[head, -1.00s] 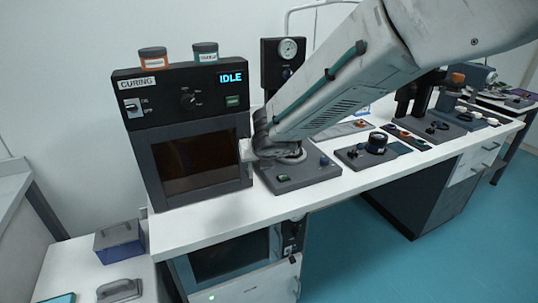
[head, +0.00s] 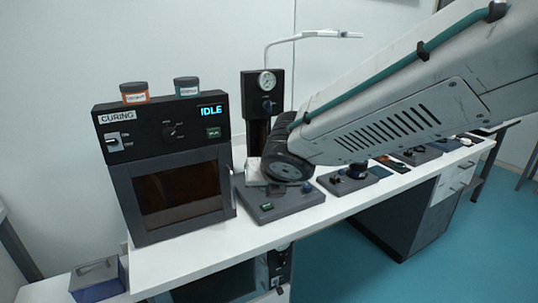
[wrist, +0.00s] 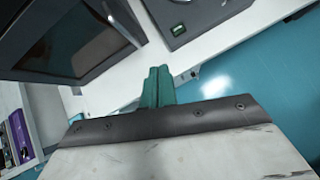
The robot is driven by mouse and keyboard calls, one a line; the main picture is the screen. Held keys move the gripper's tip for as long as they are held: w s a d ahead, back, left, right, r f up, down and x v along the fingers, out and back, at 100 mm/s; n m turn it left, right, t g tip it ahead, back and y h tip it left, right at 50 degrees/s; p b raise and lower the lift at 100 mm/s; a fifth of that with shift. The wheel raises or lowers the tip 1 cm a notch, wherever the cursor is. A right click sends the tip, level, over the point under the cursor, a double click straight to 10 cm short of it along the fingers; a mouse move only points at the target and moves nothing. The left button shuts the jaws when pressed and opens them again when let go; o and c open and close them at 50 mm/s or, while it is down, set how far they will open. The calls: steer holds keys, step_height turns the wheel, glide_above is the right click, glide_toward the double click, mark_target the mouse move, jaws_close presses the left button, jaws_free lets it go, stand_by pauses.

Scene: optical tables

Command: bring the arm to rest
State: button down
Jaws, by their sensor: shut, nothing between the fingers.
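My arm reaches across the upper right of the head view, its dark wrist joint in front of the gauge stand and over the bench. My gripper (wrist: 158,78) shows in the wrist view as two teal fingers pressed together, empty. They point over the white bench's front edge, with the teal floor to the right. In the head view the fingers cannot be made out behind my arm.
The curing oven (head: 165,165) reads IDLE, its door closed, with two jars (head: 134,92) on top. A stand with a gauge (head: 266,82) and a grey base plate (head: 280,207) are beside it. More instruments line the bench (head: 190,255) rightward. Floor (head: 350,265) is clear in front.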

steer(key=s+d+f+m+g+h, duration=0.1)
steer(key=s+d+m+g+h, duration=0.1)
steer(key=s+d+m, duration=0.5)
steer(key=s+d+f+m+g+h, duration=0.1)
steer(key=s+d+m+g+h, duration=0.15)
steer(key=d+m, duration=0.9)
steer(key=s+d+r+m+g+y, duration=0.1)
steer(key=s+d+m, duration=0.4)
steer(key=s+m, duration=0.3)
steer(key=s+d+r+m+g+y, duration=0.1)
steer(key=s+d+m, duration=0.3)
steer(key=s+m, duration=0.4)
steer(key=r+m, duration=0.1)
steer(key=m, duration=0.2)
steer(key=shift+s+d+r, duration=0.15)
steer(key=shift+s+d, duration=0.2)
steer(key=shift+d, duration=0.05)
